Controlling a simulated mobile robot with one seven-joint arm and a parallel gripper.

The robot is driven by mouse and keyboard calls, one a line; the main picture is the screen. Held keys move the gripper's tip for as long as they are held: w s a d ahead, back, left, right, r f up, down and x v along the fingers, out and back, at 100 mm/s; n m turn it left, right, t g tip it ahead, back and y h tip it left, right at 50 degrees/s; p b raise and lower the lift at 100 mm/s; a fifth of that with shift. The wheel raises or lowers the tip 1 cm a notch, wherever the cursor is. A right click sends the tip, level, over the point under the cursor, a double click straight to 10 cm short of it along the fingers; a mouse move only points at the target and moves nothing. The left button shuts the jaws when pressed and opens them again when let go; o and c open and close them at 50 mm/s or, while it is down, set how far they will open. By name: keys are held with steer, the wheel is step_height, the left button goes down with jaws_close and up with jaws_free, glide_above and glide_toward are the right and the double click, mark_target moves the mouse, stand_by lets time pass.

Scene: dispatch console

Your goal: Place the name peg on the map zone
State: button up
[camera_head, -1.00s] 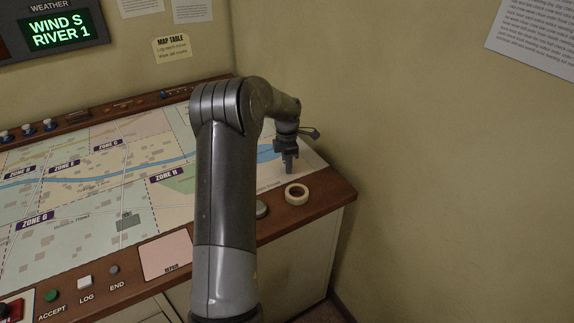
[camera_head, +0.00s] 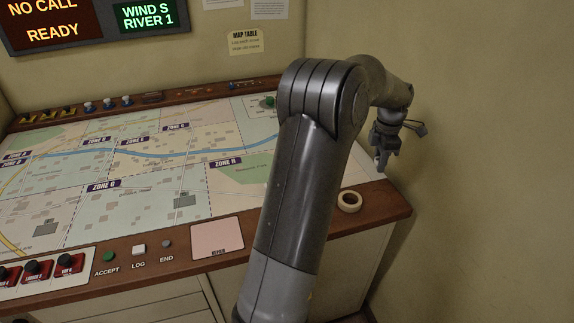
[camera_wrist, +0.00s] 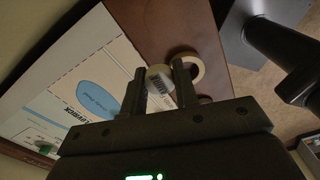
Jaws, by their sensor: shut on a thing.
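My gripper (camera_head: 382,165) hangs above the right end of the console, by the wall. In the wrist view its two fingers (camera_wrist: 158,88) are shut on a small whitish piece with dark stripes (camera_wrist: 160,82), which I take to be the name peg. In the head view the peg cannot be made out. The map (camera_head: 75,205) lies flat on the console, with purple labels such as ZONE H (camera_head: 226,162), ZONE G (camera_head: 104,187) and ZONE E (camera_head: 133,142). My arm covers part of the map's right side.
A tape roll (camera_head: 349,201) lies on the wooden front rim, close to my gripper. A green item (camera_head: 269,101) stands near the map's back edge. Buttons (camera_head: 139,250) and a pink pad (camera_head: 217,240) line the front. The wall is close on the right.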

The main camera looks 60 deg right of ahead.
steer(key=w+a+n, duration=0.2)
steer(key=w+n, duration=0.3)
steer(key=w, duration=1.2)
steer(key=n, duration=1.3)
glide_above(136, 200)
steer(key=f, duration=0.6)
steer(key=shift+s+f, duration=0.2)
steer(key=shift+f, duration=0.1)
steer(key=shift+w+a+f, duration=0.1)
steer(key=shift+w+a, duration=0.05)
steer(key=shift+f, duration=2)
steer(key=shift+f, duration=0.1)
